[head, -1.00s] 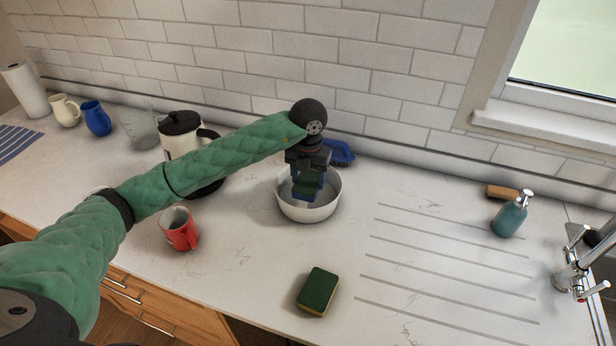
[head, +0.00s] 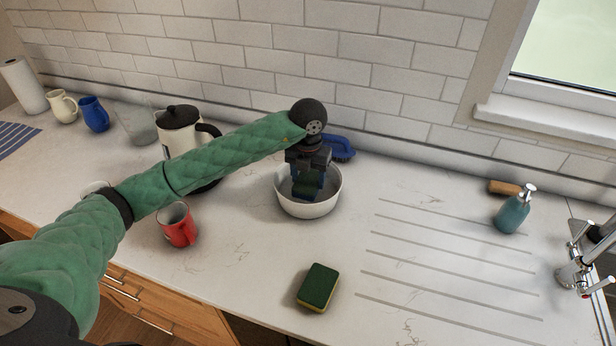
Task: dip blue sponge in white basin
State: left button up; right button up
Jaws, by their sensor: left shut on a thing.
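The white basin (head: 309,208) stands on the counter near the middle of the head view. My left gripper (head: 306,183) points down into it from above and is shut on the blue sponge (head: 308,186), which shows a dark green face and a blue edge. The sponge is inside the basin's rim, mostly in shadow and partly hidden by the gripper. I cannot tell whether it touches the bottom. My right gripper is not in view.
A green and yellow sponge (head: 318,287) lies in front of the basin. A red mug (head: 177,226) and a kettle (head: 179,138) stand to the left. A blue brush (head: 341,148) lies behind the basin. A soap dispenser (head: 513,212) and tap (head: 578,268) are right, beyond clear drain grooves.

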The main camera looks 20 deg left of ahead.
pick_arm(q)
jog(key=shift+f+b, duration=0.85)
jog(key=shift+f, duration=0.3)
jog(key=shift+s+d+f+b, duration=0.25)
jog(key=shift+f+b, duration=0.05)
jog(key=shift+f, duration=0.15)
dwell(0.3)
jog(key=shift+w+a+r+p, duration=0.15)
jog(key=shift+r+p, duration=0.1)
jog(key=shift+r, duration=0.4)
jog(key=shift+w+r+p, duration=0.1)
jog(key=shift+r+p, duration=0.15)
jog(key=shift+r, duration=0.4)
jog(key=shift+a+r+p, duration=0.1)
jog(key=shift+r+p, duration=1.15)
jog(key=shift+r, duration=3)
